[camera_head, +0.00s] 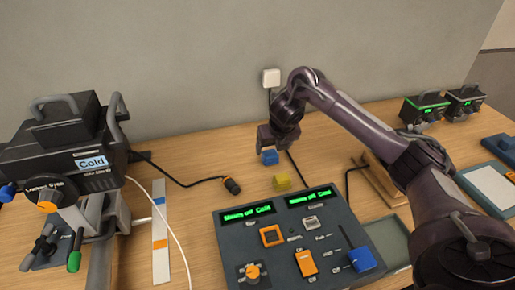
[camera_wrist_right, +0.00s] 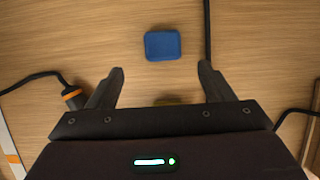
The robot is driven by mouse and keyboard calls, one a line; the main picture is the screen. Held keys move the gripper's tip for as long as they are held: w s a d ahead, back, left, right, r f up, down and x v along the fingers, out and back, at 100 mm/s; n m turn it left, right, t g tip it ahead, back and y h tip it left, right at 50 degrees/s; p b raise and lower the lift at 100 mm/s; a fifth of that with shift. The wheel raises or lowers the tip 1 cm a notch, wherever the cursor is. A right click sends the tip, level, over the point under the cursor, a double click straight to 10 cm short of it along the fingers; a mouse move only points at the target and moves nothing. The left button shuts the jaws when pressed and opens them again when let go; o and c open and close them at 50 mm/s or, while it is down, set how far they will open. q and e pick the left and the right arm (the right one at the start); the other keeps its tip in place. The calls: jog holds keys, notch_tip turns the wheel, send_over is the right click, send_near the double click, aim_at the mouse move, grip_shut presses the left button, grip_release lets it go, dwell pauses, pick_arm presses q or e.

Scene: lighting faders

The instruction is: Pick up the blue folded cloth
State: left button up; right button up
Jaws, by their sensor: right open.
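The blue folded cloth (camera_head: 269,157) lies on the wooden table behind the control console, just below my right gripper in the head view. In the right wrist view the cloth (camera_wrist_right: 162,44) is a small rounded blue block, flat on the wood. It lies beyond the fingertips, roughly centred between them. My right gripper (camera_wrist_right: 162,70) is open and empty, pointing down over the table. In the head view the right gripper (camera_head: 275,140) partly overlaps the scene just above the cloth. My left gripper is not in view.
A yellow block (camera_head: 282,182) sits in front of the cloth. The console (camera_head: 290,235) with green displays stands nearer. A black cable with an orange-banded plug (camera_head: 232,186) lies to the left, and another cable runs close right of the cloth. A "Cold" lamp (camera_head: 65,150) fills the left.

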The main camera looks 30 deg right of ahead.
aim_at(270, 153)
jog(key=shift+w+f, duration=0.45)
jog(key=shift+f, duration=0.2)
jog(key=shift+w+d+f, duration=0.15)
jog(key=shift+d+f, duration=0.05)
jog(key=shift+f, duration=0.45)
jog(key=x, duration=0.2)
jog(key=p+x, duration=0.1)
jog(key=x, duration=0.1)
jog(key=shift+w+d+f, duration=0.1)
jog(key=shift+w+d, duration=0.15)
jog(key=shift+w, duration=0.2)
jog(key=shift+w+f, duration=0.1)
jog(key=shift+f, duration=0.1)
jog(key=c, duration=1.1)
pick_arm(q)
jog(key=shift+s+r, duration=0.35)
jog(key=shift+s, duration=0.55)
pick_arm(e)
jog(key=shift+o, duration=0.2)
jog(key=shift+r, duration=0.15)
